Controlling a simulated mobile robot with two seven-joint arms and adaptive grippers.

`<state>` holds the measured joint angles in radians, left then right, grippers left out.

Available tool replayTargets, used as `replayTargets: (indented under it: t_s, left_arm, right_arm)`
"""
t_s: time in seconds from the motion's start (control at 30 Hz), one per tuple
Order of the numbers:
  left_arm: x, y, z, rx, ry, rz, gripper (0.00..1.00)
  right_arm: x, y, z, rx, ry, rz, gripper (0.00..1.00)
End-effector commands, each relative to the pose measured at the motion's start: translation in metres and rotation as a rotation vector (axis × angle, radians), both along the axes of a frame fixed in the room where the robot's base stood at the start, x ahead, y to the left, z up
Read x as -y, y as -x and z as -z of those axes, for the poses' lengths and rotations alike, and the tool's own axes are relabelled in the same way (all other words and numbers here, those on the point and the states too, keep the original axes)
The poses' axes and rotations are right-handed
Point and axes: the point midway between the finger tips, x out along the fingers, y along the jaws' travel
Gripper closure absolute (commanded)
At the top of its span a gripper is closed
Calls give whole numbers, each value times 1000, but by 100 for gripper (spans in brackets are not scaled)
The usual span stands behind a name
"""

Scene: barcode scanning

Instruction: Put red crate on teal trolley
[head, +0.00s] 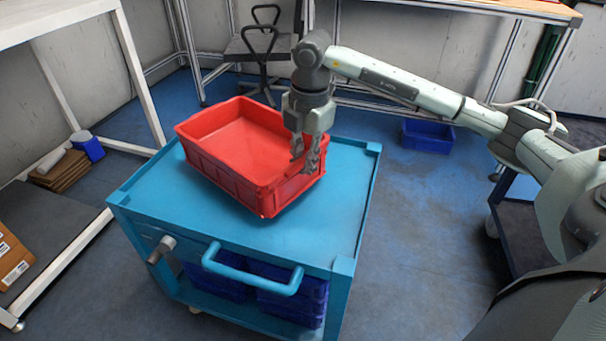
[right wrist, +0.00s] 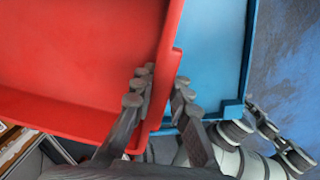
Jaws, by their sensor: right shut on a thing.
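The red crate (head: 235,150) is open-topped and looks empty. It is over the top of the teal trolley (head: 330,225), set at an angle to its edges. I cannot tell whether it rests fully on the surface. My right gripper (head: 306,160) points down at the crate's right end and is shut on its wall. In the right wrist view, the fingers (right wrist: 160,100) straddle the wall of the red crate (right wrist: 80,60), with the teal trolley top (right wrist: 215,50) beyond it.
The trolley has a front handle (head: 252,275) and blue crates (head: 290,300) on its lower shelf. A white-framed table (head: 140,75) stands at the left. A chair (head: 258,48) and a workbench (head: 480,8) are behind. A blue bin (head: 428,136) sits on the floor.

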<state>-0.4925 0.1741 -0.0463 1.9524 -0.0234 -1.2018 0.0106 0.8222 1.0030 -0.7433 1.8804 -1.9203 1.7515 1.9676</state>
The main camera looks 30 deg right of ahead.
Motion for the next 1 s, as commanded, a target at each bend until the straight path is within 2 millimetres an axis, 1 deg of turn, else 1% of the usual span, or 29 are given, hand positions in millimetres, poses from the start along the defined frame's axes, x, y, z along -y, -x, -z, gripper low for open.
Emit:
replayTargets:
  t_s: [0.1,0.2,0.53,0.57,0.73,1.0]
  left_arm:
    - [0,0,0,2,1,1,60]
    - [1,0,1,4,2,1,60]
    - [1,0,5,2,3,0,60]
    - [1,0,4,1,3,1,60]
    - [1,-1,0,3,2,1,60]
    - [1,-1,0,4,2,0,60]
  right_arm:
    - [0,1,17,-2,-1,1,100]
    - [0,0,30,-1,-1,1,100]
    - [-1,0,33,1,0,1,100]
    - [0,0,34,-3,1,0,85]
    - [0,0,33,-2,1,0,64]
    - [0,0,33,-2,1,0,63]
